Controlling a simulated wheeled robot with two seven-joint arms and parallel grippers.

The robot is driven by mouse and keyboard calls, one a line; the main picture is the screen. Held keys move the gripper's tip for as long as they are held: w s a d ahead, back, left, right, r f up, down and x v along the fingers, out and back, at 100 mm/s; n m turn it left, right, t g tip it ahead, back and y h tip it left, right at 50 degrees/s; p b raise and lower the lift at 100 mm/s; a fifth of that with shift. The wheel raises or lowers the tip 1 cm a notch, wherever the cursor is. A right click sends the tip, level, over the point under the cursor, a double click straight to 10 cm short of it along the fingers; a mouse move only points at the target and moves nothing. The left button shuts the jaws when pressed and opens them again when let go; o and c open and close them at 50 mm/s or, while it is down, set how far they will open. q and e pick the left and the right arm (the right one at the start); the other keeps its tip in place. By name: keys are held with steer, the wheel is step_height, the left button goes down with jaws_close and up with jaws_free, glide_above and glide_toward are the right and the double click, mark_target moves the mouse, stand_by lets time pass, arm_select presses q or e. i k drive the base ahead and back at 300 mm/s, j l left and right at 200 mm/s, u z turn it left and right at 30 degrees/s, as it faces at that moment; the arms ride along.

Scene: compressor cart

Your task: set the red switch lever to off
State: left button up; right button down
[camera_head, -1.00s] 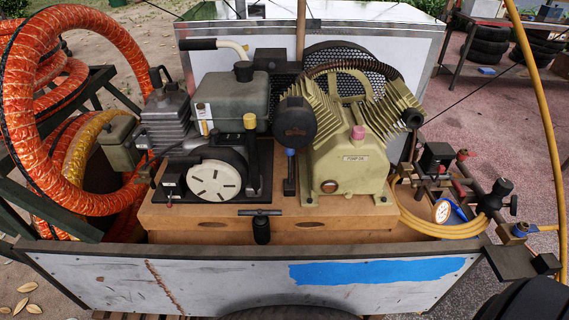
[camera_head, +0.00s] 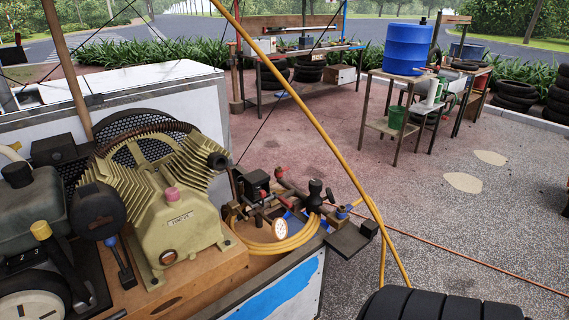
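No red switch lever can be made out for certain in the head view. The olive compressor pump (camera_head: 180,215) stands on the wooden deck (camera_head: 205,284) of the cart at the left. The engine (camera_head: 30,215) beside it is cut off by the left picture edge. A black valve and fitting group (camera_head: 258,188) with small red knobs (camera_head: 279,171) sits at the cart's right end. A round white gauge (camera_head: 280,229) is beside it. Neither of my grippers shows in the view.
A yellow hose (camera_head: 300,95) crosses in front and runs down to the ground. A black ribbed tyre-like shape (camera_head: 440,306) fills the bottom edge. A blue barrel (camera_head: 405,48) on a table and a workbench (camera_head: 300,48) stand behind. The paved ground at right is largely open.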

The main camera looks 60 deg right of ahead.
mark_target(262, 193)
steer(key=k+z, duration=0.1)
steer(key=z, duration=1.5)
